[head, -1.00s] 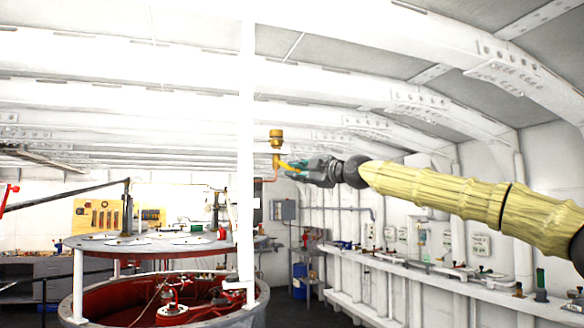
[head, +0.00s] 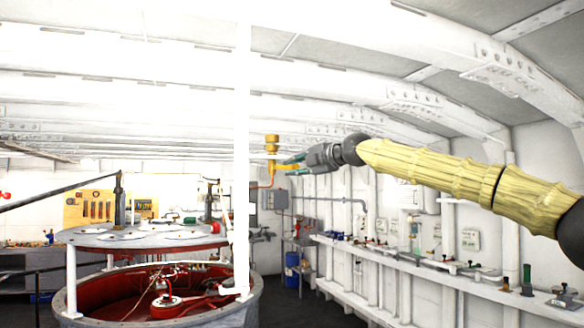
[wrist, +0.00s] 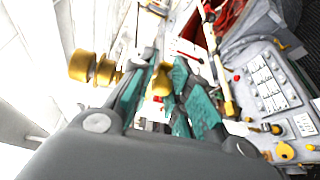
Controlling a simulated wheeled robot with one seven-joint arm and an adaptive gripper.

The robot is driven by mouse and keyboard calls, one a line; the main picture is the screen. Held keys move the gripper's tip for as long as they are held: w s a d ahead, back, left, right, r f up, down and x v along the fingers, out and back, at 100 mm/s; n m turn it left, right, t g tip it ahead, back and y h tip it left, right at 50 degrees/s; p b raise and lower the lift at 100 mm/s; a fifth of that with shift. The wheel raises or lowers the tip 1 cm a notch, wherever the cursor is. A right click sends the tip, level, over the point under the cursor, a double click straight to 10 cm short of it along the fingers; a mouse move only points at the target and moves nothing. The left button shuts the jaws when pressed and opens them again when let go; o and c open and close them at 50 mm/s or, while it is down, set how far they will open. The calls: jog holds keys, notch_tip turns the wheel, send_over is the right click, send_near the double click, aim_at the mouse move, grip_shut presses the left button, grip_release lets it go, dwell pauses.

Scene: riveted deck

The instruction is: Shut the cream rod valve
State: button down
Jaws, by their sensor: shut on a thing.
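The valve (head: 272,146) is a brass-coloured fitting with a stepped cap, on a thin copper-coloured pipe just right of the white post in the head view. In the wrist view its stepped brass body (wrist: 95,68) lies left of my fingers. A short yellowish rod handle sticks out from the valve toward my gripper (head: 288,161). My gripper, with its teal finger pads, is shut on this rod handle; the rod's gold end (wrist: 161,80) shows between the pads in the wrist view. The rod looks more yellow than cream. The fingers hide much of it, so its exact angle is unclear.
A white post (head: 242,120) stands close left of the valve. A large round red-lined tub (head: 250,300) stands below left. A white shelf (head: 400,262) with small items runs along the right wall. The air below my arm is open.

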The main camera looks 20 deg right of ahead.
jog(key=shift+w+a+f, duration=0.1)
jog(key=shift+f, duration=0.3)
jog(key=c, duration=1.4)
grip_release()
jog(key=shift+o, duration=0.2)
jog(key=shift+w+a, duration=0.1)
jog(key=shift+a+r, duration=0.15)
jog(key=shift+r, duration=0.05)
jog(key=shift+d, duration=0.45)
jog(key=shift+s+r, duration=0.15)
jog(key=shift+s, duration=0.05)
